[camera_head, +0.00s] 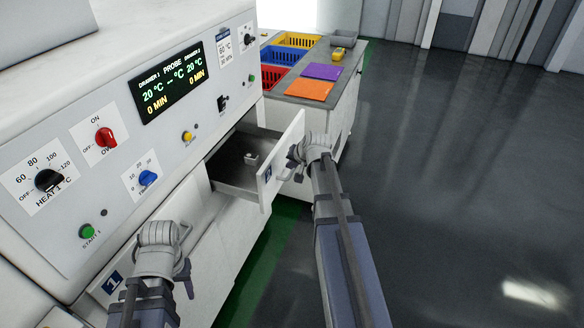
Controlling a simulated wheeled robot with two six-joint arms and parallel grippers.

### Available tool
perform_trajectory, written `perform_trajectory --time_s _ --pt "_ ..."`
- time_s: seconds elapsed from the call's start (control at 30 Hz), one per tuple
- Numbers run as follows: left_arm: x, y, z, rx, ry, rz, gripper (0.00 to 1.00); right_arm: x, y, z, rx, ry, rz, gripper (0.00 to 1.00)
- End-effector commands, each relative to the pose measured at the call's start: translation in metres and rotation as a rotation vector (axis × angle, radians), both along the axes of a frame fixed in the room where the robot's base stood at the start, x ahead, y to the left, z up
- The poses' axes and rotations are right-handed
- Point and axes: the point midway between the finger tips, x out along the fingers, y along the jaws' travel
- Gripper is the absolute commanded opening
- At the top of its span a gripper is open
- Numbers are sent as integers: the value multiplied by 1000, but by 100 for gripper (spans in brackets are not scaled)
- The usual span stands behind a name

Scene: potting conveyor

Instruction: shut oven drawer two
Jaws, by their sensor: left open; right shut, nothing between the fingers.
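Oven drawer two (285,165), white with a blue "2" label on its front, is pulled out from the white oven (60,130). Its grey inside shows, with a small pale object (250,158) lying in it. My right gripper (296,160) is shut and empty at the outer face of the drawer front, near its right side; I cannot tell whether it touches. My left gripper (168,262) is open and empty, in front of the drawer with the blue "1" label (112,282), low at the left. Its arm hides part of that drawer.
The oven panel has a display (172,84), a red knob (105,137), a black knob (48,180) and buttons. Beyond stands a bench (340,90) with yellow, red and blue baskets and purple and orange sheets. The dark floor (450,180) at the right is clear.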

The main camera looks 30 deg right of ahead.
Motion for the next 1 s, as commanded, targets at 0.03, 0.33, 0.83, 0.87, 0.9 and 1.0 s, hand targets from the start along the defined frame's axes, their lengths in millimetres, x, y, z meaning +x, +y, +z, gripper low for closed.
perform_trajectory --time_s 0.03,0.33,0.83,0.87,0.9,1.0 --pt "0 0 -12 0 0 0 50 7 -1 -12 -1 0 1 0" --pt "0 0 -51 0 0 0 50 36 1 -51 1 0 2 0" --pt "0 0 -60 0 0 0 50 45 2 -60 1 1 0 0" --pt "0 0 -60 0 0 0 50 45 2 -60 1 1 0 0" --pt "0 0 -60 0 0 0 50 46 2 -60 1 1 0 0" --pt "0 0 -60 0 0 0 50 49 5 -60 0 1 1 0"
